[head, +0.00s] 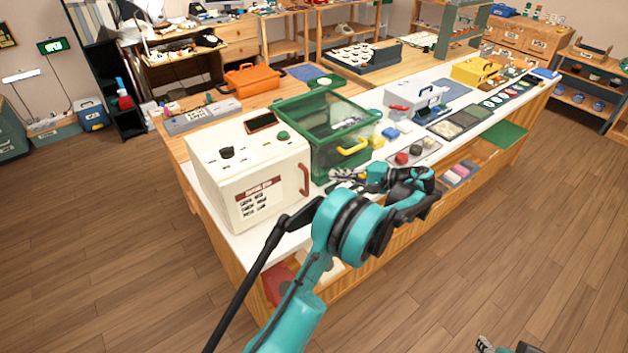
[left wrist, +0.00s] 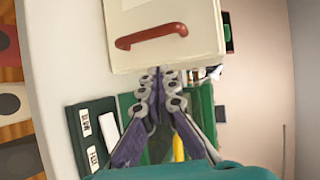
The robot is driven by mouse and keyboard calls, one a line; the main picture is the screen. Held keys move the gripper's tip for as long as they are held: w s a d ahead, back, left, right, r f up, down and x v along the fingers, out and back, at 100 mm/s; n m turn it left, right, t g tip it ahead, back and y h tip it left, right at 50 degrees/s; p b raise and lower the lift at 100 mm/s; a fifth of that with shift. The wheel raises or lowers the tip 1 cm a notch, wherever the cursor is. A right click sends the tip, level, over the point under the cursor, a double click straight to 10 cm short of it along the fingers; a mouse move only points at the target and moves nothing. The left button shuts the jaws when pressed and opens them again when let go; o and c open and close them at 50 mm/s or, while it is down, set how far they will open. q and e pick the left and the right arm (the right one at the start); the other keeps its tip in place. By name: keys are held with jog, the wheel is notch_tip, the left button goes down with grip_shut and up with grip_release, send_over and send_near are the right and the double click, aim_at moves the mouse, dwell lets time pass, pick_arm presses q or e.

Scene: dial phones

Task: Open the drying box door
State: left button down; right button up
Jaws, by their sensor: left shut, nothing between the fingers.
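The cream drying box (head: 248,165) stands on the left end of the white counter, with a label on its front and its door closed. Its red handle (head: 304,180) is at the front right edge; in the left wrist view the handle (left wrist: 151,36) crosses the box face (left wrist: 165,13). My left gripper (head: 336,175) is shut and empty, to the right of the handle and apart from it. In the left wrist view its fingertips (left wrist: 161,76) point towards the box edge below the handle. My right gripper (head: 483,344) barely shows at the bottom edge; its jaws are unclear.
A green clear-sided case (head: 330,118) with a yellow handle stands close to the right of the box, near my left gripper. Small trays and knobs line the counter (head: 378,148) further right. The floor in front is clear.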

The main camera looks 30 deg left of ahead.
pick_arm(q)
notch_tip(320, 180, down, 4)
jog(key=d+n+g+y, duration=0.2)
jog(key=g+b, duration=0.1)
jog(key=b, duration=0.1)
send_near(301, 181)
jog(key=x, duration=0.4)
jog(key=shift+s+a+f, duration=0.15)
jog(key=shift+a+f, duration=0.05)
jog(key=shift+a, duration=0.15)
jog(key=shift+s+a, duration=0.1)
jog(key=shift+a, duration=0.4)
